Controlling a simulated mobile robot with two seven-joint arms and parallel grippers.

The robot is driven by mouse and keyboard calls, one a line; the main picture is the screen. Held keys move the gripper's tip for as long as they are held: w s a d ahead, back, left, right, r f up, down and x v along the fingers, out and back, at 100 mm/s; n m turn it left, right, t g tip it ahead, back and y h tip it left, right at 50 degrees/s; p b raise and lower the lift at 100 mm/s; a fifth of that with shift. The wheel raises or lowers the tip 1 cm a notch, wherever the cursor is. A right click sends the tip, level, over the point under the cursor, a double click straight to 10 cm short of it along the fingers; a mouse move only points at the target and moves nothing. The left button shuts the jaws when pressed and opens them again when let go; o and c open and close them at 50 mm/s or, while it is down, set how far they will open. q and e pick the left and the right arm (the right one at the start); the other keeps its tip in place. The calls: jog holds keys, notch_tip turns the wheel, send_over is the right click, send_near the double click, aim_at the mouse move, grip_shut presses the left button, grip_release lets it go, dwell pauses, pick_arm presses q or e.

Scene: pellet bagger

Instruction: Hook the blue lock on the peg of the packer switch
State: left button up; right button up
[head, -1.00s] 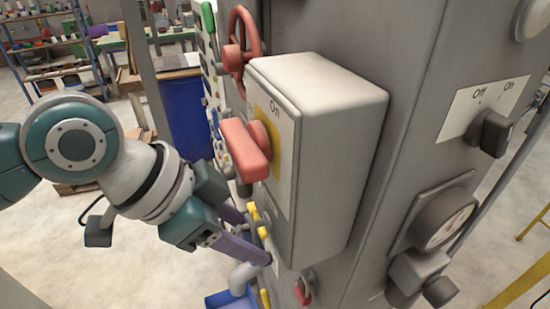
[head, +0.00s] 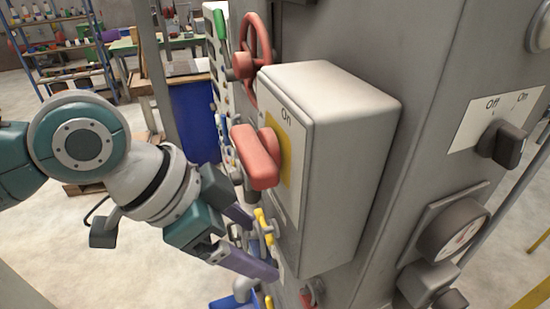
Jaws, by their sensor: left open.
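A grey switch box (head: 345,150) with a red rotary handle (head: 256,157) on a yellow plate stands on the machine's side. The label by the handle reads "On". I cannot tell for sure that this is the packer switch, and I cannot make out its peg. My left gripper (head: 262,246) is open, with its purple fingers below the red handle, beside the box's lower left edge. A yellow-handled fitting (head: 262,226) shows near the fingers; I cannot tell whether they touch it. Small blue items show on the panel behind the box, but I cannot identify the blue lock.
A red handwheel (head: 257,60) is above and behind the box. A dark knob (head: 503,143) marked Off and On and a round gauge (head: 455,228) are on the right face. A blue bin (head: 195,120) and a shelf rack (head: 60,50) stand behind. Open floor lies left.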

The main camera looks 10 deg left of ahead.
pick_arm(q)
jog(key=b+v, duration=0.3)
jog(key=v, duration=0.6)
jog(key=s+a+f+n+y+p, duration=0.1)
jog(key=s+a+n+y+p, duration=0.1)
jog(key=s, duration=0.5)
jog(key=s+a+f+n+y+p, duration=0.1)
jog(key=s+a+n+y+p, duration=0.2)
jog(key=s+n, duration=0.4)
jog(key=shift+s+a+p, duration=0.2)
jog(key=shift+p, duration=0.7)
jog(key=shift+f, duration=0.1)
